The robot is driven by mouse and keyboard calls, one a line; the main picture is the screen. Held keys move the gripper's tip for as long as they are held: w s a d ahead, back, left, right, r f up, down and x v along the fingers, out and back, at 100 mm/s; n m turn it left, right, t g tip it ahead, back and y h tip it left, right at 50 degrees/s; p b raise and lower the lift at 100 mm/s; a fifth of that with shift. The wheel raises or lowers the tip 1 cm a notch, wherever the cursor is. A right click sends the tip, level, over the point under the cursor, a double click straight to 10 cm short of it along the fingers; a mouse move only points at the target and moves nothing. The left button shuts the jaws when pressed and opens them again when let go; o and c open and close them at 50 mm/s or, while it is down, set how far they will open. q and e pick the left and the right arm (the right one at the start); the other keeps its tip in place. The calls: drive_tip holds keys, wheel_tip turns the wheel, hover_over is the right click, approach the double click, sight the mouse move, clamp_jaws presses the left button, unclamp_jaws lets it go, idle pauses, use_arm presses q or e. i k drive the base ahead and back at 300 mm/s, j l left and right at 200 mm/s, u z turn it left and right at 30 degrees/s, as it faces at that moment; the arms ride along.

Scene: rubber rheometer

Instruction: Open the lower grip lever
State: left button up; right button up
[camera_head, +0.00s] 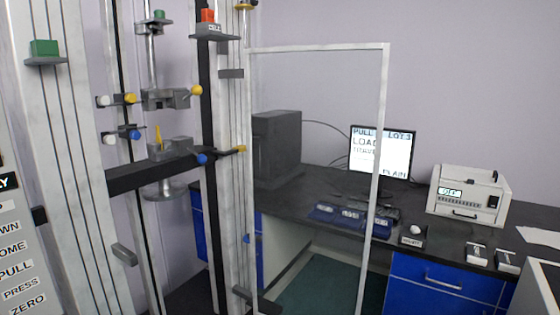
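The tall testing frame stands at the left. Its lower grip (171,150) is a grey block on the dark crossbar (150,171). A small yellow upright piece (158,137) stands on the block. A blue knob (202,159) sits at the block's right, and blue (135,134) and white (109,139) knobs sit at its left. I cannot tell which of these is the lower grip lever, or whether it is open. The upper grip (166,99) hangs above, with a yellow knob (197,90) at its right. Neither of my grippers is in view.
A clear door (386,90) with a pale frame stands to the right of the machine. A dark desk (330,205) behind it bears a monitor (382,151), a computer case (276,148) and a white instrument (467,196). A labelled button panel (12,250) is at the left edge.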

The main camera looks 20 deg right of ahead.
sight(201, 159)
drive_tip(key=z, duration=0.25)
drive_tip(key=i+l, duration=0.25)
drive_tip(key=i, duration=0.25)
drive_tip(key=i+l+z, duration=0.15)
drive_tip(key=i, duration=0.35)
drive_tip(key=i+l, duration=0.3)
drive_tip(key=i, duration=0.2)
drive_tip(key=z, duration=0.05)
